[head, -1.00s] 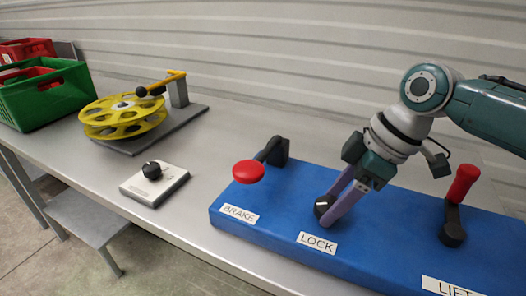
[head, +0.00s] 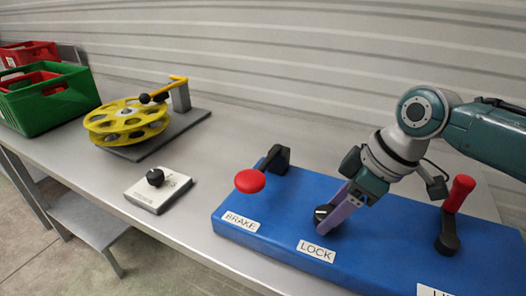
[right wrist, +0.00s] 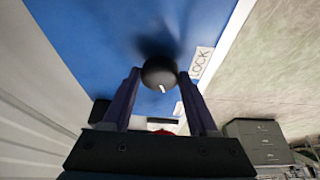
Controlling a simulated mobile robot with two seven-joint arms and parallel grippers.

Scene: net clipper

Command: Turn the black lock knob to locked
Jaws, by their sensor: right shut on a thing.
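The black lock knob (head: 323,213) sits on the blue panel behind the LOCK label (head: 316,251). It is round with a short white mark on it. My right gripper (head: 330,221) reaches down to it from the upper right, its purple fingers at the knob and partly hiding it. In the right wrist view the knob (right wrist: 160,73) is between the two fingertips, and its white mark faces the gripper's palm. The right gripper is shut on the knob. My left gripper is not in view.
The blue panel (head: 385,238) also bears a red-knobbed BRAKE lever (head: 250,181) to the left and a red-handled lever (head: 456,205) to the right. A white box with a black knob (head: 158,195), a yellow reel (head: 127,122) and a green crate (head: 48,108) stand further left.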

